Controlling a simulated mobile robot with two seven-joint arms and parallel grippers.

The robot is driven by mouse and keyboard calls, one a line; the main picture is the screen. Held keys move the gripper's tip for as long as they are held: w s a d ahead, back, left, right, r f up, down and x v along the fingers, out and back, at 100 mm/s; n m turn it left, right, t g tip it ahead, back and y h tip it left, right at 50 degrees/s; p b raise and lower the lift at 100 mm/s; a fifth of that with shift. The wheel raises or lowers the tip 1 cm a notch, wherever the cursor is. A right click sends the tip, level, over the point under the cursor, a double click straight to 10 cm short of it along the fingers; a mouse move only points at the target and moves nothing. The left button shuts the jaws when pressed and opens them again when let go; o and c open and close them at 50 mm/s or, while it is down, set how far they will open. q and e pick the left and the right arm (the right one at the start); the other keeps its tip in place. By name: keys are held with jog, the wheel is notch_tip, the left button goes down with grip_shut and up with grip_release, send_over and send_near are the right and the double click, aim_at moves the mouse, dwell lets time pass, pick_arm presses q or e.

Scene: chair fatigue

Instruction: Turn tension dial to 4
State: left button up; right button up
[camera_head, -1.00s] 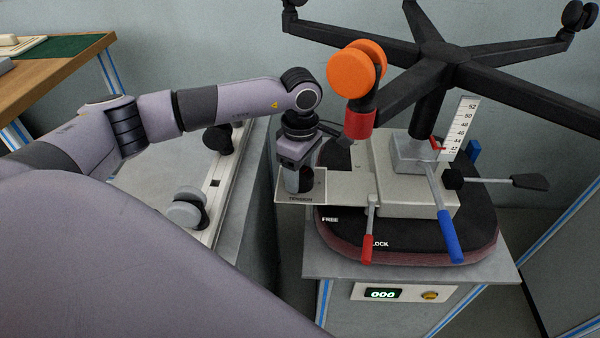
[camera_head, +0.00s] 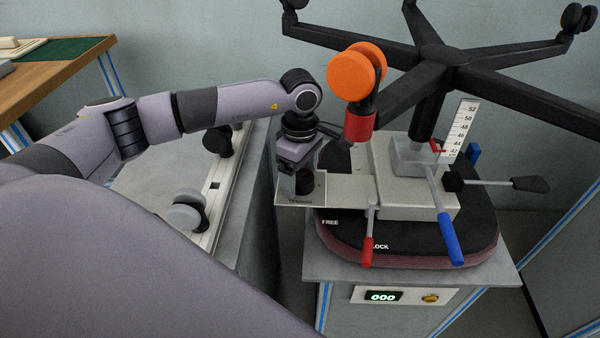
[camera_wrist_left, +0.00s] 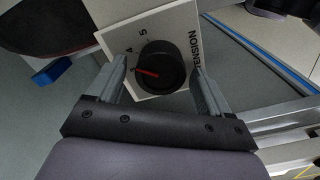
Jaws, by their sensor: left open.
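The tension dial is a round black knob (camera_wrist_left: 163,68) on a white plate (camera_wrist_left: 176,30) marked TENSION. Its red pointer points left, at about the 3; the numbers 4 and 5 show further round the plate. In the head view the plate (camera_head: 318,198) sticks out left of the upturned chair seat, with the dark knob (camera_head: 306,184) partly hidden by the gripper. My left gripper (camera_wrist_left: 157,66) is open, with one finger on each side of the knob. Gaps show between the fingers and the knob. My right gripper is not in view.
The upturned chair's black base (camera_head: 437,55) and an orange caster (camera_head: 355,72) stand close right of my left wrist. A red lever (camera_head: 367,250) and a blue lever (camera_head: 449,237) are further right. A grey bench (camera_head: 161,182) lies to the left.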

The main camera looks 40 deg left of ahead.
aim_at(300, 175)
pick_arm(q)
notch_tip(300, 175, up, 7)
dwell(0.3)
dwell(0.5)
